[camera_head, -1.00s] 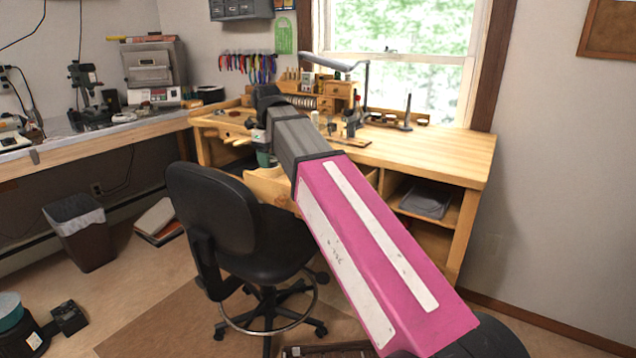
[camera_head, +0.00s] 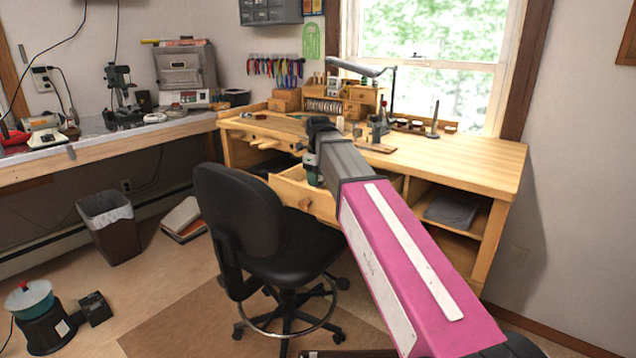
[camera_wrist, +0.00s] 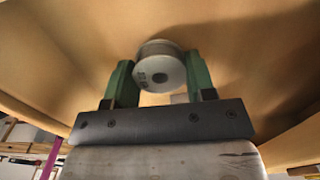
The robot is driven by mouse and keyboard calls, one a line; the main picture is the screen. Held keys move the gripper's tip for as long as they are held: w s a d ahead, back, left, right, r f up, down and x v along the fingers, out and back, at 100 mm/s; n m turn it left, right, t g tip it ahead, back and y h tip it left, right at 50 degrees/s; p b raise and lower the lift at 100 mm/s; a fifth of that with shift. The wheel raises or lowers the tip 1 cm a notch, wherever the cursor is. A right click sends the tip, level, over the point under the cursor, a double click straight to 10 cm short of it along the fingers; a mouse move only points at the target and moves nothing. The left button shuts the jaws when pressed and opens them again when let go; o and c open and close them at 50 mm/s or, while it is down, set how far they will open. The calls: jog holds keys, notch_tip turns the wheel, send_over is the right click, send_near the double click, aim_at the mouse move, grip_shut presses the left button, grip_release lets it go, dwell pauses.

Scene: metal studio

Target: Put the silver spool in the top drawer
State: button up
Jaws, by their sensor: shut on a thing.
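My gripper (camera_wrist: 161,78) is shut on the silver spool (camera_wrist: 160,72). In the wrist view its two green fingers sit on either side of the spool, with the round end face toward the camera. Bare wood fills the view behind the spool; I cannot tell whether the spool touches it. In the head view the top drawer (camera_head: 289,194) of the wooden bench is pulled open. My gripper's green part (camera_head: 312,170) is over the drawer, near its right part. The arm hides some of the drawer, and the spool is hidden in this view.
A black chair (camera_head: 245,235) stands close in front of the bench, left of the drawer. The wooden bench top (camera_head: 450,155) holds small tools and a lamp. An open shelf (camera_head: 455,238) is at the bench's right. A waste bin (camera_head: 110,228) stands further left.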

jog(key=shift+f, duration=0.75)
jog(key=shift+f, duration=0.15)
jog(key=o, duration=0.9)
notch_tip(320, 180, up, 12)
jog(key=shift+r, duration=0.2)
